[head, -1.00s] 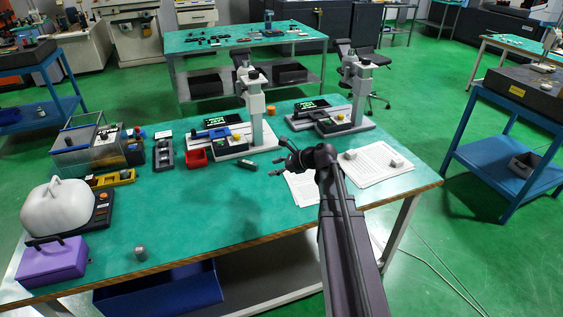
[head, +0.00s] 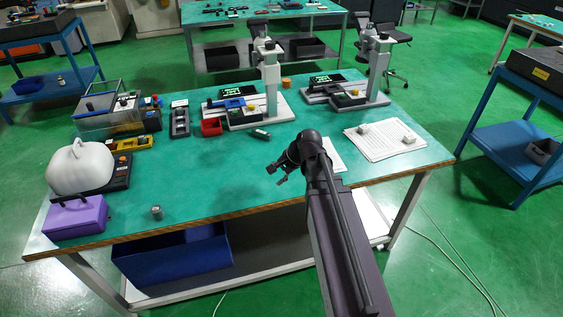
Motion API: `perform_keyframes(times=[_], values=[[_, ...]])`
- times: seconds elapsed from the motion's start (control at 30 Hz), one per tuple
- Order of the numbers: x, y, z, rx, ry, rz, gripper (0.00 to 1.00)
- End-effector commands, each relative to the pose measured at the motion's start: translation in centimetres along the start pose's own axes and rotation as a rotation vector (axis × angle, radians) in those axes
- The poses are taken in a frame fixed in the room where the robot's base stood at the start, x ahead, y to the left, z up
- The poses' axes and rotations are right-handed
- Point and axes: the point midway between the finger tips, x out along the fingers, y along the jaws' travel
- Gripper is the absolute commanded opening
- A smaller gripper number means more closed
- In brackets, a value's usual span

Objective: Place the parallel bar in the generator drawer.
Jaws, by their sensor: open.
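My gripper (head: 276,177) is open and empty above the front part of the green table (head: 215,170), its fingers pointing left. I cannot surely pick out the parallel bar. Small grey blocks lie on the papers at the right: one at the far left of the stack (head: 362,129), another near its right side (head: 409,138). A short dark piece (head: 260,134) lies on the table beyond my gripper. A blue open box (head: 175,262) sits under the table's front left; I cannot tell whether it is the generator drawer.
Two stands with upright columns, one at the left (head: 271,85) and one at the right (head: 374,70), stand at the back. A purple box (head: 75,218), a white rounded cover (head: 80,167) and a small metal cylinder (head: 157,212) are at the left. The front middle is clear.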

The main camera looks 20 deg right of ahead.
Motion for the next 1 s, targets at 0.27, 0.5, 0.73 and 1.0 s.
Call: perform_keyframes(times=[0.27,0.5,0.73,1.0], values=[[2.3,4.7,3.1,-0.507,0.051,0.261,0.60],[5.3,9.5,4.1,-0.827,0.028,0.455,0.60],[7.6,12.7,4.3,-0.948,-0.006,0.544,0.60],[8.4,14.2,4.2,-0.994,-0.025,0.584,0.60]])
